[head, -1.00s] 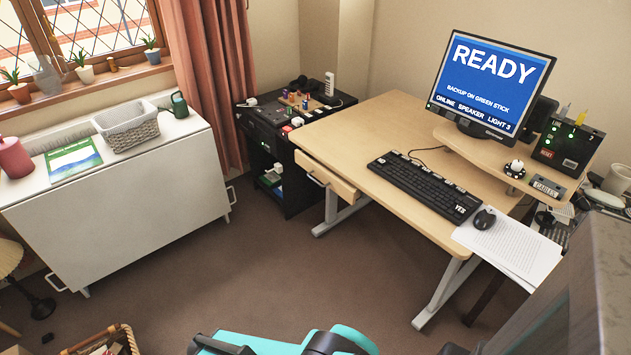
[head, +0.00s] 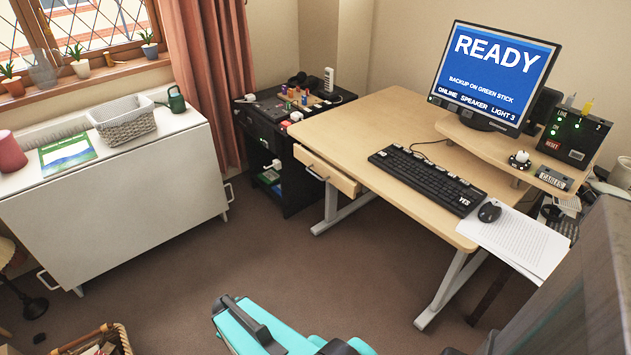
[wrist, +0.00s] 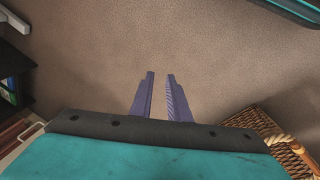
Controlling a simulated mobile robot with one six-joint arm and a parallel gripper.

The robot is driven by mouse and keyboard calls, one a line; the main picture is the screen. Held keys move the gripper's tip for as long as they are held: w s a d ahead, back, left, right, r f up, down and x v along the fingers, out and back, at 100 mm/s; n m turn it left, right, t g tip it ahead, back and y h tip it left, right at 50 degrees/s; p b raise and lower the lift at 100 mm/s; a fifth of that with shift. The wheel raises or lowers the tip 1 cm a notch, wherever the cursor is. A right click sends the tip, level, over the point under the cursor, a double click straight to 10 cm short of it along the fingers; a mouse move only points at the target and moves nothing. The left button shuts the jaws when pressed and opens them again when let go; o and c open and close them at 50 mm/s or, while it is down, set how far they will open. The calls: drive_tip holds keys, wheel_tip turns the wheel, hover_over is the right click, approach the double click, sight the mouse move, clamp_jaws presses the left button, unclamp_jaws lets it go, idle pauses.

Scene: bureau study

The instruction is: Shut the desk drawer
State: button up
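The desk drawer (head: 328,172) is under the left end of the wooden desk (head: 350,133) in the head view. Its front stands out from the desk edge, so it is partly open, and a small handle (head: 316,173) is on its front. My gripper (wrist: 160,85) shows in the wrist view with its two dark fingers apart and only carpet between them. The drawer does not show clearly in the wrist view. In the head view my teal arm is at the bottom, well short of the drawer, and the fingers are out of sight.
A black cabinet (head: 294,192) stands just left of the drawer. A white drop-leaf table (head: 120,210) is at the left. A wicker basket (head: 120,335) sits on the floor, also seen in the wrist view. The carpet (head: 290,265) before the desk is clear.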

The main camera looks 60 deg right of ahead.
drive_tip(key=w+d+r+n+t+h+b, duration=0.1)
drive_tip(key=w+d+r+t+h+b, duration=0.15)
drive_tip(key=d, duration=0.65)
drive_tip(key=w+d+r+n+t+h+b, duration=0.15)
drive_tip(key=d+r, duration=0.25)
drive_tip(key=d, duration=0.5)
drive_tip(key=w+d+r+n+t+h+b, duration=0.2)
drive_tip(key=d+r+t+b, duration=0.1)
drive_tip(key=d, duration=0.7)
drive_tip(key=s+d+r+n+t+h+b, duration=0.2)
drive_tip(key=s+d+r+n+t+b, duration=0.1)
drive_tip(key=d+r, duration=0.5)
drive_tip(key=s+d+r+n+t+h+b, duration=0.2)
drive_tip(key=s+d+r+n+t+b, duration=0.2)
drive_tip(key=s+d+r+n, duration=0.3)
drive_tip(key=s+r, duration=0.3)
drive_tip(key=shift+s+d+t+b, duration=0.25)
drive_tip(key=shift+d+t+b, duration=0.05)
drive_tip(key=shift+d+b, duration=0.1)
drive_tip(key=shift+w+d+f, duration=0.1)
drive_tip(key=b+x, duration=0.1)
drive_tip(key=b, duration=0.2)
drive_tip(key=b+x, duration=0.1)
drive_tip(key=b, duration=0.1)
drive_tip(key=shift+w+d, duration=0.25)
drive_tip(key=shift+w, duration=0.05)
